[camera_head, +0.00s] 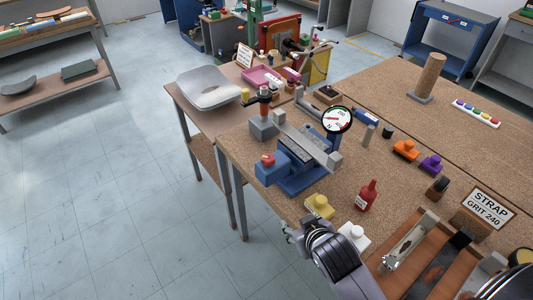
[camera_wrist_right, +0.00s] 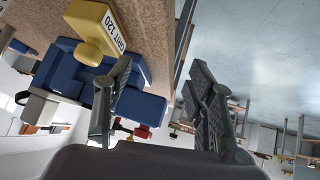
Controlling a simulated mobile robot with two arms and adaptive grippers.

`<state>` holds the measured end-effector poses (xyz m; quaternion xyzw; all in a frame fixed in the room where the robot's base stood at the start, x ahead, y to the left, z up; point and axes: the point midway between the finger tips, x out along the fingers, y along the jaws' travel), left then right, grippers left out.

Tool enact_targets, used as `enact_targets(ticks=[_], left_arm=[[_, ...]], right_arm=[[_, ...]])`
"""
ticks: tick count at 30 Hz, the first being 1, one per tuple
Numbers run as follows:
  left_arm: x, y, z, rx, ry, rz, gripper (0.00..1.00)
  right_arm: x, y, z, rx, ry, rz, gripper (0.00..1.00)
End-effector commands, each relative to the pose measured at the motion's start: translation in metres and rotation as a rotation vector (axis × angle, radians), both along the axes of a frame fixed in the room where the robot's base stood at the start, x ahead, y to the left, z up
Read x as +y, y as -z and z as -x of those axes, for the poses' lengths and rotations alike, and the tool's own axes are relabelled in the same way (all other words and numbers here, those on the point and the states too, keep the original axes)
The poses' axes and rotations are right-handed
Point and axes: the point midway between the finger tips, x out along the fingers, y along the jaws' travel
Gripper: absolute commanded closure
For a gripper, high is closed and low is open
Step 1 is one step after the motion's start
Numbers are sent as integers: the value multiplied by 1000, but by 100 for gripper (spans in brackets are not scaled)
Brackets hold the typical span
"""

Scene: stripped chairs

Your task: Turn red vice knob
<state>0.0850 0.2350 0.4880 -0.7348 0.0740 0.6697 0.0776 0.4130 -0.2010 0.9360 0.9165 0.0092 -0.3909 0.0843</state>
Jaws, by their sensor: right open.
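The blue vice (camera_head: 300,165) with grey jaws is on the cork-topped bench, near its left edge. Its red knob (camera_head: 268,159) faces the floor side. In the right wrist view the vice (camera_wrist_right: 72,72) appears turned over, and the red knob (camera_wrist_right: 142,132) shows low, just right of the left finger, partly hidden by my gripper body. My right gripper (camera_head: 288,233) is beyond the bench edge, on the knob side and nearer me than the vice. Its fingers (camera_wrist_right: 162,95) are spread, empty and apart from the knob. My left gripper is not in view.
A yellow block (camera_head: 320,205) stands near the bench edge between the vice and my gripper; it shows close in the wrist view (camera_wrist_right: 95,30). A white block (camera_head: 354,235) and red bottle (camera_head: 367,195) are nearby. A round gauge (camera_head: 337,119) stands behind the vice. Open floor lies left.

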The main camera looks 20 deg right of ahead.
Motion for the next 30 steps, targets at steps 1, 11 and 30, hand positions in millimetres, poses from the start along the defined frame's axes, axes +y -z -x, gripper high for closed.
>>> enact_targets(ticks=[1,11,30], left_arm=[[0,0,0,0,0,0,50],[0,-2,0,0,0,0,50],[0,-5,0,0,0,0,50]], right_arm=[[3,-15,-23,-85,-6,9,50],[77,-200,-161,-886,-238,47,50],[291,-283,-111,-1314,-1880,362,50]])
